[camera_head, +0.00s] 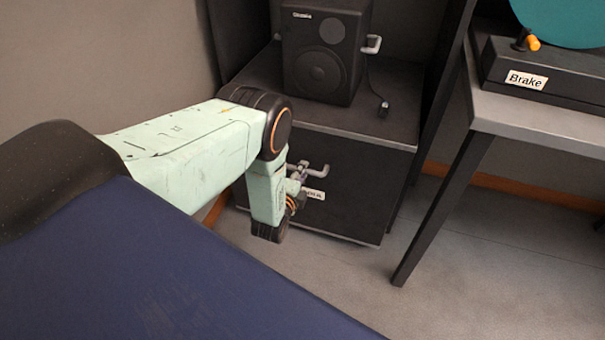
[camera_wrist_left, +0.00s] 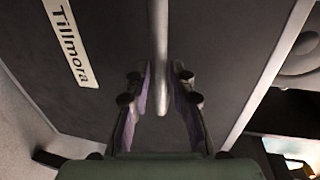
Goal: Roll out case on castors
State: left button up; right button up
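The case (camera_head: 350,185) is a black box low in the dark bay, with a metal-edged front, a grey handle (camera_head: 316,171) and a partly hidden white label (camera_head: 314,194). In the left wrist view, the case front (camera_wrist_left: 215,50) fills much of the picture, with a "Tillmora" label (camera_wrist_left: 72,40). My left gripper (camera_head: 296,199) is at the handle, partly hidden behind its own wrist. In the left wrist view, its two fingers stand apart on either side of the handle bar (camera_wrist_left: 161,45), with visible gaps. Castors cannot be made out. My right gripper is out of view.
A black speaker (camera_head: 322,55) and a small dark plug on a cable (camera_head: 383,108) are above the case. A table (camera_head: 540,125) with a "Brake" label (camera_head: 526,80) stands to the right; its dark leg (camera_head: 440,210) is near the case. Floor (camera_head: 345,275) in front is clear.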

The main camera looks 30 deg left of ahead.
pick_arm(q)
jog(key=shift+x, duration=0.85)
jog(key=shift+c, duration=0.3)
grip_shut()
